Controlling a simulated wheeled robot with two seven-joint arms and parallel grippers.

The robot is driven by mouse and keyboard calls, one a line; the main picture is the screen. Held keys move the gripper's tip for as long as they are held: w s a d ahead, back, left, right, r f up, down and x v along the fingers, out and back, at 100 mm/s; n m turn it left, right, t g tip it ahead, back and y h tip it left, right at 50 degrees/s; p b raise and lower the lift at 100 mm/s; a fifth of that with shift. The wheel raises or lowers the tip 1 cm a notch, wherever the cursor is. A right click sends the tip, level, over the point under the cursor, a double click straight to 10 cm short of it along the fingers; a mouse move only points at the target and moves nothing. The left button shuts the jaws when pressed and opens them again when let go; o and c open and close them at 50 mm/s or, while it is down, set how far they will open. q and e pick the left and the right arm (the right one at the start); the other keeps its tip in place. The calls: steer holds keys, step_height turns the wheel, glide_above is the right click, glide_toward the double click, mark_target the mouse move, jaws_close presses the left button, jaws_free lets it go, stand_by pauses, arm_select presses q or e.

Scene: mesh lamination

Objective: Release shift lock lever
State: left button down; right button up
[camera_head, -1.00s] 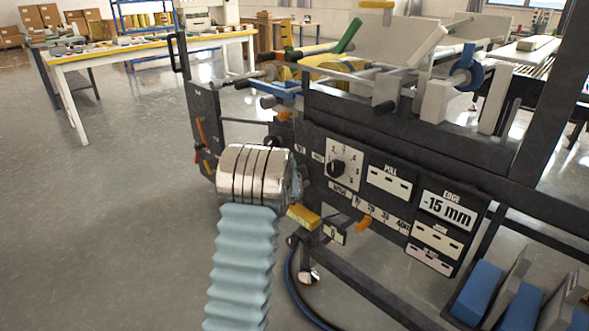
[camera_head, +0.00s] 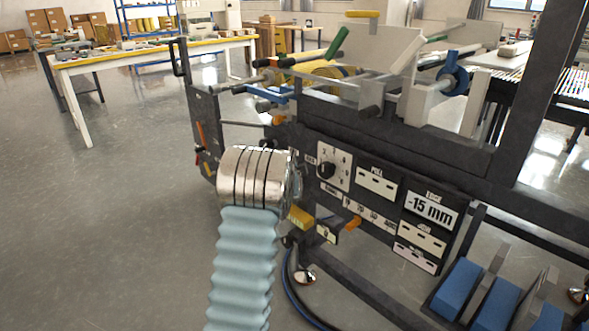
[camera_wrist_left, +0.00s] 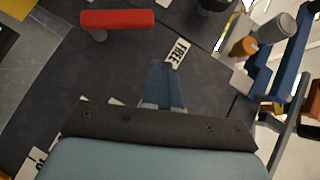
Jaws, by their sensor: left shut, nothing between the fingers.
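A red lever handle (camera_wrist_left: 117,19) lies across the dark panel at the top left of the left wrist view. A small white label with dark letters (camera_wrist_left: 178,52) sits on the panel, just beyond my left gripper's fingertips. My left gripper (camera_wrist_left: 165,70) has its blue fingers shut with nothing between them, apart from the red handle. In the head view my left arm, with light blue bellows and a silver wrist, reaches the machine's left end and hides its gripper. A thin red-orange lever (camera_head: 201,132) shows on the end panel. I cannot tell which lever is the shift lock.
The dark machine frame has a front panel (camera_head: 375,205) with a dial, labels and an orange lever (camera_head: 353,223). A yellow block (camera_head: 301,217) is close to my wrist. An orange knob (camera_wrist_left: 243,46) and blue bar (camera_wrist_left: 285,52) lie at right. Open floor (camera_head: 110,220) is at left.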

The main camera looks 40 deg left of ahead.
arm_select(q)
steer(key=r+p+v, duration=0.1)
steer(key=v, duration=0.8)
steer(key=shift+a, duration=0.4)
steer(key=shift+s, duration=0.1)
